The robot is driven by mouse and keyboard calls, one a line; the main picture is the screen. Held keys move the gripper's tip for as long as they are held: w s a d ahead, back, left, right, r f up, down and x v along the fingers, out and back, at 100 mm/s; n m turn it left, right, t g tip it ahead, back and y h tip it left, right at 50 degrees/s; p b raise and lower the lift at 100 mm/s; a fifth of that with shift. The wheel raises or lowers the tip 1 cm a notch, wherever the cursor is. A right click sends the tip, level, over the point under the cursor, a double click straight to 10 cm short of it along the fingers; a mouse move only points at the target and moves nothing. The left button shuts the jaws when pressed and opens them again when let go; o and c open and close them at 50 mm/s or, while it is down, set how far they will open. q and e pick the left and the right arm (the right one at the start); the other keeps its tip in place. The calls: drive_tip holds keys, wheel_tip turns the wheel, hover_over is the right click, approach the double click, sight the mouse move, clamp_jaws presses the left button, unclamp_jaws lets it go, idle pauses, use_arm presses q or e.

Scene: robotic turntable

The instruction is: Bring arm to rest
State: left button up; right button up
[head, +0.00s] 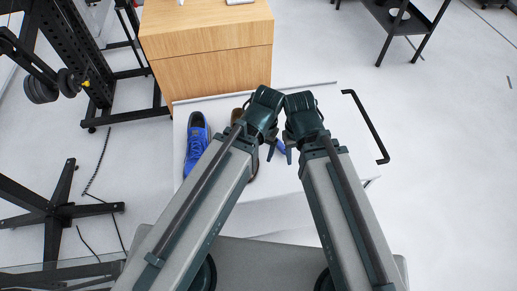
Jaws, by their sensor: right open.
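My two arms reach forward side by side over a white table (335,118). My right gripper (289,154) shows only as small dark parts beside its arm, and it is open. My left gripper (269,150) is close to its left and mostly hidden by its own arm, so its jaws cannot be made out. A blue shoe (196,140) lies on the table to the left of my arms. A brown shoe (237,116) is mostly covered by my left arm. A small blue patch (281,147) shows between the arms; I cannot tell what it belongs to.
A wooden box-like block (205,50) stands just beyond the table. A black bar handle (367,128) is at the table's right side. Black rack frames (75,50) stand at the left, and a dark shelf (405,20) at the back right. The floor at the right is clear.

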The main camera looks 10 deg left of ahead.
use_arm(q)
drive_tip(key=shift+s, duration=0.25)
drive_tip(key=shift+f+b, duration=0.7)
